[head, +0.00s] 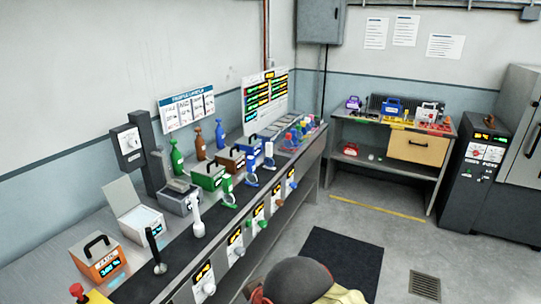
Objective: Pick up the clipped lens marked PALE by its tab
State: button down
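I cannot pick out a clipped lens or read the word PALE anywhere in the head view. Small coloured pieces (298,130) stand close together at the far end of the long bench, too small to identify. More small items, red and yellow among them, lie on the worktable (400,121) at the back, also too small to tell. My gripper is not in view.
The long bench (173,273) carries an orange box (98,259), an open white box (141,220), a green box (208,176) and several bottles. A dark rounded object (298,279) is at the bottom edge. Dark mat (342,258) and grey floor lie right of the bench.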

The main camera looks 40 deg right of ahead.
aim_at(269, 162)
jog(key=z, duration=1.05)
jog(key=i+l, duration=0.15)
jog(key=i, duration=0.35)
jog(key=i+l, duration=0.1)
jog(key=i, duration=0.4)
jog(key=i+l+u, duration=0.1)
jog(key=i, duration=0.4)
jog(key=i+l, duration=0.2)
jog(key=i, duration=0.25)
jog(key=i+l, duration=0.15)
jog(key=i, duration=0.35)
jog(key=i+l, duration=0.15)
jog(key=i, duration=0.35)
jog(key=u, duration=0.05)
